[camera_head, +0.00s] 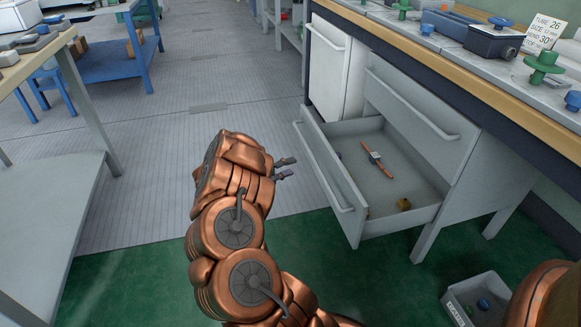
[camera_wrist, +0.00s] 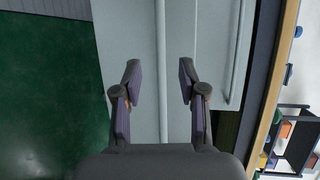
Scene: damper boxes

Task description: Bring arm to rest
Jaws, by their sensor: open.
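My copper-coloured arm rises from the bottom of the head view. My gripper (camera_head: 285,168) points right, to the left of the pulled-out drawer's front, and is apart from it. In the wrist view my gripper (camera_wrist: 159,80) is open, with its two dark fingers spread and nothing between them. Pale cabinet fronts (camera_wrist: 210,40) lie beyond the fingers in that view.
The workbench (camera_head: 470,62) carries several parts. A grey bin (camera_head: 460,308) sits on the green floor. A table (camera_head: 85,95) stands at left. The aisle floor (camera_head: 160,170) is clear.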

